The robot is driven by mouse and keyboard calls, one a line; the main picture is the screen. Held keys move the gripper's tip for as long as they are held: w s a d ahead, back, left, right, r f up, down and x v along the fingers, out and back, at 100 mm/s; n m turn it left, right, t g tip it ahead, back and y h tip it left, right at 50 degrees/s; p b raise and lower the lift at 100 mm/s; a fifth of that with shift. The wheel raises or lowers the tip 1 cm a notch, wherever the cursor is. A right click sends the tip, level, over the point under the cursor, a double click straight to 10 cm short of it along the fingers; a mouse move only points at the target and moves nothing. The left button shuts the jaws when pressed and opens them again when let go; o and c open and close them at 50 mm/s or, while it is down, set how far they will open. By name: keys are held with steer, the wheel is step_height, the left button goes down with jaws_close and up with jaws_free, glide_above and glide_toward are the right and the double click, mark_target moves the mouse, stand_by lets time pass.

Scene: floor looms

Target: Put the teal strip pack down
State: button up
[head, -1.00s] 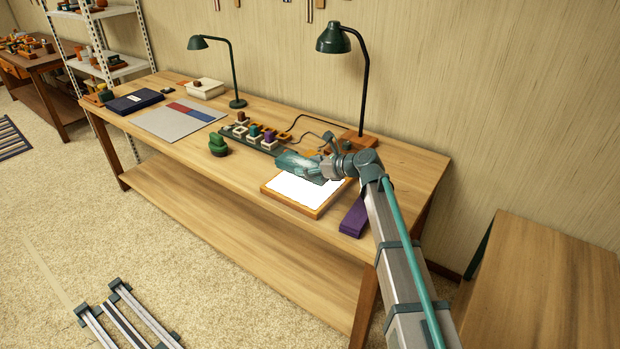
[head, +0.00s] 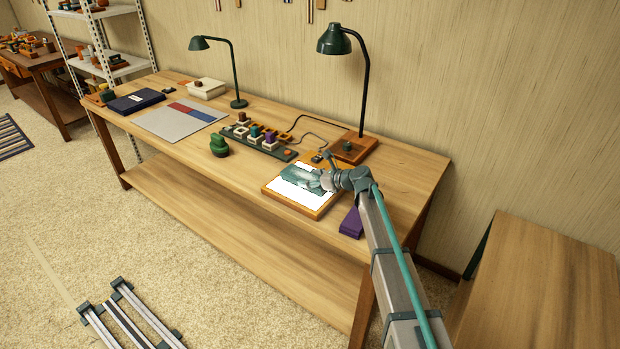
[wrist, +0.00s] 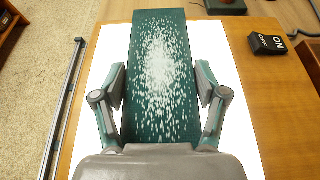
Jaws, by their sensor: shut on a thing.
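The teal strip pack (wrist: 160,72) is a flat, dark teal piece with white flecks, held lengthwise between the two fingers of my gripper (wrist: 158,88) in the wrist view. My gripper is shut on its sides. In the head view my gripper (head: 312,181) is over the wood-framed white panel (head: 292,195) on the bench. In the wrist view the white panel (wrist: 232,120) shows beneath and on both sides of the pack. I cannot tell whether the pack touches it.
A purple block (head: 351,223) lies right of the panel. A dark tray of small blocks (head: 283,153) and a green cactus-like item (head: 219,145) stand to its left. A black ON switch (wrist: 268,44) sits beside the panel. A lamp (head: 352,145) stands behind.

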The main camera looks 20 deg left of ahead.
steer(key=shift+f, duration=0.15)
steer(key=o, duration=1.2)
steer(key=shift+f, duration=0.1)
steer(key=shift+o, duration=0.2)
steer(key=shift+r, duration=0.3)
steer(key=b+v, duration=0.1)
steer(key=v, duration=1.1)
steer(key=shift+s+f, duration=0.1)
